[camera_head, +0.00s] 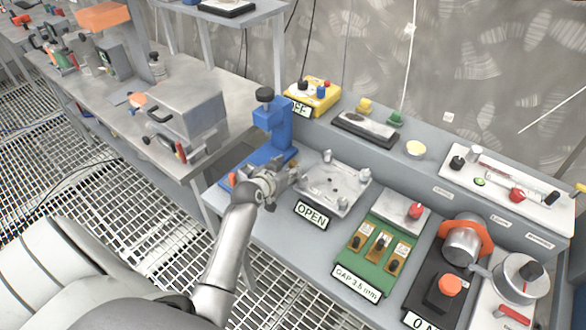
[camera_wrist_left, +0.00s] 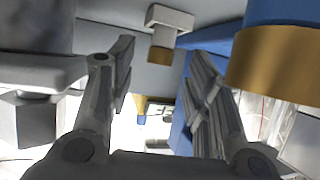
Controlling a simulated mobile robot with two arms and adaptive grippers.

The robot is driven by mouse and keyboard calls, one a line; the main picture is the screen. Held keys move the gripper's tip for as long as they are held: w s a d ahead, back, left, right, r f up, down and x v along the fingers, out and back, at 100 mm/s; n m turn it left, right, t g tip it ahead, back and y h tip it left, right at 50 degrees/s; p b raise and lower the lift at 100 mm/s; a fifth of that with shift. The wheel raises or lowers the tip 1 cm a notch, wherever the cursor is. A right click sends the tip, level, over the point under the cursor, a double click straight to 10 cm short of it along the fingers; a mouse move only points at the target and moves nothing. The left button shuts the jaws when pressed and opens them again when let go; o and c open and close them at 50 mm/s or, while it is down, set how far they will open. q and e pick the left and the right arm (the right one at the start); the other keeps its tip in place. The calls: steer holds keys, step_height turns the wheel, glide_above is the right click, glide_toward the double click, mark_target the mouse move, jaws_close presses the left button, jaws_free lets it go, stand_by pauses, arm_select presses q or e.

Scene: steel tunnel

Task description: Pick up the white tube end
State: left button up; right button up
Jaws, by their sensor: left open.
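My left gripper (camera_head: 284,182) is over the near left part of the bench, beside the foot of a blue stand (camera_head: 272,128) with a black knob on top. In the left wrist view the fingers of this gripper (camera_wrist_left: 164,72) are apart with nothing held between them. A small pale piece with a brass-coloured end (camera_wrist_left: 169,24) shows beyond the fingertips, near the top middle. I cannot tell whether it is the white tube end. I pick out no white tube end clearly in the head view, where the gripper covers part of the stand's foot.
A metal plate with posts (camera_head: 335,183) and an OPEN sign (camera_head: 312,214) lie just right of the gripper. A green gap panel (camera_head: 381,245) and a red-collared cylinder (camera_head: 463,240) stand further right. A second bench (camera_head: 225,92) is at left. A blue-and-brass part (camera_wrist_left: 275,75) is close in the wrist view.

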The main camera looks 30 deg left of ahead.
arm_select(q)
steer(key=shift+x, duration=1.5)
steer(key=shift+s, duration=0.1)
steer(key=c, duration=0.9)
